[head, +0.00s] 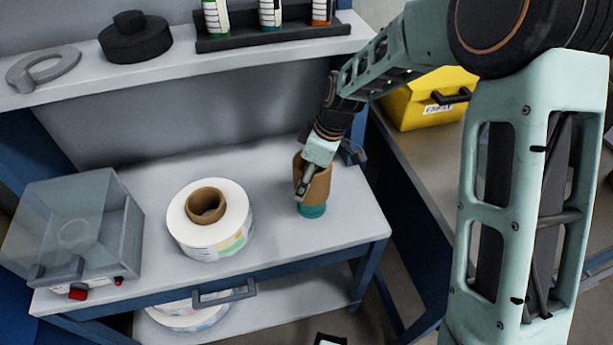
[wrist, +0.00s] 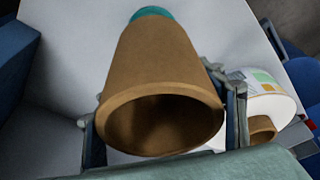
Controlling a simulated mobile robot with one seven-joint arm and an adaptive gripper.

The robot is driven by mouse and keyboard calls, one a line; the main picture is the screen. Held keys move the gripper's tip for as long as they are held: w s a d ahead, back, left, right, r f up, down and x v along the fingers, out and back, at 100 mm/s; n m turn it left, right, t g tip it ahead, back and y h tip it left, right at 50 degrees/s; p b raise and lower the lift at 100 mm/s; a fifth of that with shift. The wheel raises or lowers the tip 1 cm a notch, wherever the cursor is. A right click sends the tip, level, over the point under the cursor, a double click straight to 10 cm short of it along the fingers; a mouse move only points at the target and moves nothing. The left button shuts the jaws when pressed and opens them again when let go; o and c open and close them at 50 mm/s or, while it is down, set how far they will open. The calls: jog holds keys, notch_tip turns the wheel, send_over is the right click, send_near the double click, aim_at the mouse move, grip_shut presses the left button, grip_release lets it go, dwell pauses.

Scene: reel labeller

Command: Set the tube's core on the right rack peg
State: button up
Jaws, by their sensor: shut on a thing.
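The brown cardboard core (head: 318,178) stands near upright at the right end of the grey bench top. A teal piece (head: 312,210) shows at its lower end; I cannot tell whether it is part of the core or something beneath it. My gripper (head: 305,184) is shut on the core from above, with a finger along its outside. In the wrist view, the core's open end (wrist: 160,122) faces the camera, with a finger on each side and the teal piece (wrist: 152,13) at the far end. I cannot make out a rack peg.
A white label reel (head: 232,225) with a brown core lies left of my gripper. A clear-lidded box (head: 75,230) stands at the bench's left. A shelf (head: 190,62) with bottles runs behind. A yellow case (head: 425,98) sits at right. Bench space between reel and core is clear.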

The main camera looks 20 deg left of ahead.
jog(key=shift+f+b, duration=2)
jog(key=shift+f, duration=0.75)
jog(key=o, duration=1.3)
jog(key=shift+c, duration=0.2)
jog(key=v, duration=1.2)
